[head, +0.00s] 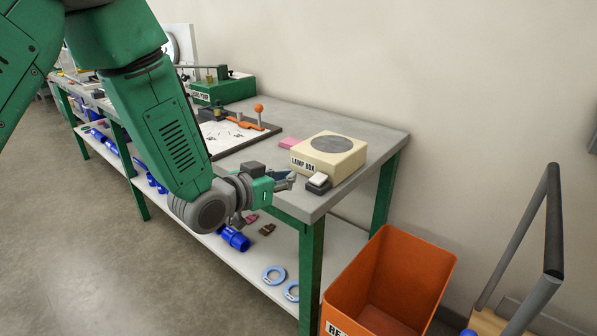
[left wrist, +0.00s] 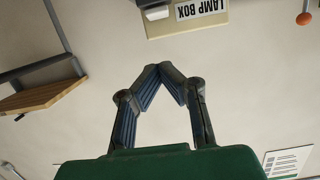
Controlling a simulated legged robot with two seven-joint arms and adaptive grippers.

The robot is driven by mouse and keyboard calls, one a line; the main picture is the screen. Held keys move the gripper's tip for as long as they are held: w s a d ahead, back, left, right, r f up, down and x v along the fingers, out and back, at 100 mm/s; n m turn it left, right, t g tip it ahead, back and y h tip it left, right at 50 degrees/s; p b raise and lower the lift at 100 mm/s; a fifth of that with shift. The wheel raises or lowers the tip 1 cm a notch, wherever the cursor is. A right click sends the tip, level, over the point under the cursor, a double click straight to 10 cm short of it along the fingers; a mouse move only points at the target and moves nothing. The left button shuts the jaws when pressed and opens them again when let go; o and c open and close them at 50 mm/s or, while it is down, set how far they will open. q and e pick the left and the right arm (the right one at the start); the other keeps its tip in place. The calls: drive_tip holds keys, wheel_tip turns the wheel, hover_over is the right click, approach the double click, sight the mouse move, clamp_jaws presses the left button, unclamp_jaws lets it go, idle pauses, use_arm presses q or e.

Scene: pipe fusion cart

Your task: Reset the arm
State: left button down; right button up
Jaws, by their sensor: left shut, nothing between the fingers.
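My left arm comes in from the upper left in the head view. My left gripper (head: 287,181) is at the front edge of the bench, just left of the lamp box (head: 328,155). In the left wrist view the gripper (left wrist: 159,68) has its fingertips together with nothing between them. The lamp box shows there too (left wrist: 188,22), at the top edge, beyond the fingertips. A small dark block with a white top (head: 318,181) sits by the lamp box's front corner. My right gripper is not in either view.
The grey bench (head: 374,128) has a green unit (head: 226,90) and an orange-knobbed lever (head: 259,110) farther back. Blue fittings (head: 234,238) and light-blue rings (head: 273,275) lie on the lower shelf. An orange bin (head: 418,262) and a cart handle (head: 553,220) stand at right. Open floor lies left.

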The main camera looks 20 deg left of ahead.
use_arm(q)
drive_tip(key=shift+s+r, duration=0.1)
drive_tip(key=shift+s, duration=0.25)
drive_tip(key=shift+a, duration=0.25)
drive_tip(key=s+a+f+n+g+y, duration=0.15)
drive_tip(key=s+f+g, duration=0.25)
drive_tip(key=s+f, duration=0.55)
drive_tip(key=s+a+f+n+g+y, duration=0.1)
drive_tip(key=s+f+g+y, duration=0.15)
drive_tip(key=s+f, duration=0.75)
drive_tip(key=s+a+f+g, duration=0.1)
drive_tip(key=s+f+g, duration=0.2)
drive_tip(key=s+f, duration=0.3)
drive_tip(key=s+a+f+g+y, duration=0.1)
drive_tip(key=s+f+g, duration=0.3)
drive_tip(key=s, duration=0.7)
drive_tip(key=shift+s+a+f+n, duration=0.25)
drive_tip(key=shift+s+f+n, duration=0.15)
drive_tip(key=shift+f, duration=0.55)
